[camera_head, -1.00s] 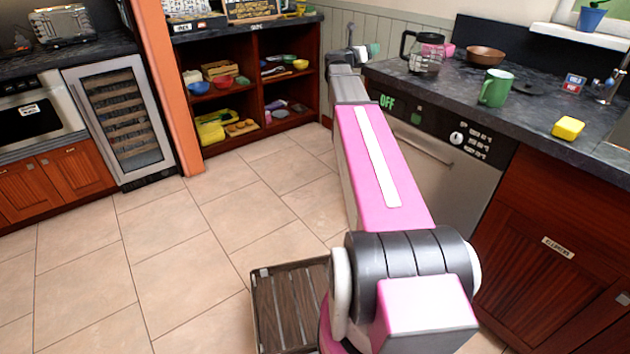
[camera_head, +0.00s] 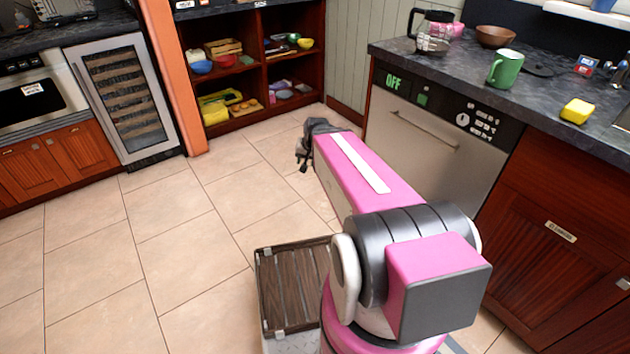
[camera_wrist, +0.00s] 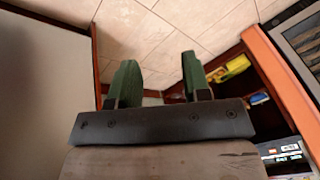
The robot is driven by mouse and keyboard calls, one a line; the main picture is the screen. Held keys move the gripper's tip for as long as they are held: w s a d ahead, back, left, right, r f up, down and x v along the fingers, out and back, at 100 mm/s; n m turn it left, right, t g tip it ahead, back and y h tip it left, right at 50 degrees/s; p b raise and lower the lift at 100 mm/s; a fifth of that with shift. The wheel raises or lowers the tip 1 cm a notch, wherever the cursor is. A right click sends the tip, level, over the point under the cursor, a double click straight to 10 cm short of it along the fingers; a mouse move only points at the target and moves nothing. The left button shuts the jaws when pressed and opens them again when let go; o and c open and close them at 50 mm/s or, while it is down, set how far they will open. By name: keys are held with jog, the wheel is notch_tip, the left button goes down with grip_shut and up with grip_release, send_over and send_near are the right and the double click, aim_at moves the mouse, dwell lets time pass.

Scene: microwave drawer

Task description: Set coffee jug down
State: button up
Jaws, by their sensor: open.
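The coffee jug (camera_head: 434,34) stands upright on the dark counter (camera_head: 400,50) at the upper right of the head view. It is clear with a dark handle, and nothing holds it. My gripper (camera_wrist: 160,72) shows two green fingers spread apart in the wrist view, with only floor between them. In the head view the end of my arm hangs over the floor, left of the dishwasher and well below and away from the jug. The jug is not seen in the wrist view.
A green mug (camera_head: 505,68), a brown bowl (camera_head: 497,36) and a yellow sponge (camera_head: 576,111) stand on the counter. The dishwasher (camera_head: 425,140) is closed beneath it. Shelves (camera_head: 248,95) and a wine cooler (camera_head: 125,100) line the back. The tiled floor (camera_head: 190,240) is clear at left.

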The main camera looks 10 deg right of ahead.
jog(key=s+d+f+n+g+h, duration=0.1)
jog(key=s+f+n+g, duration=0.1)
jog(key=s, duration=0.6)
jog(key=shift+s+f+n+g+h, duration=0.3)
jog(key=shift+s+f+n+g, duration=0.15)
jog(key=shift+g, duration=0.35)
jog(key=shift+w+d, duration=0.1)
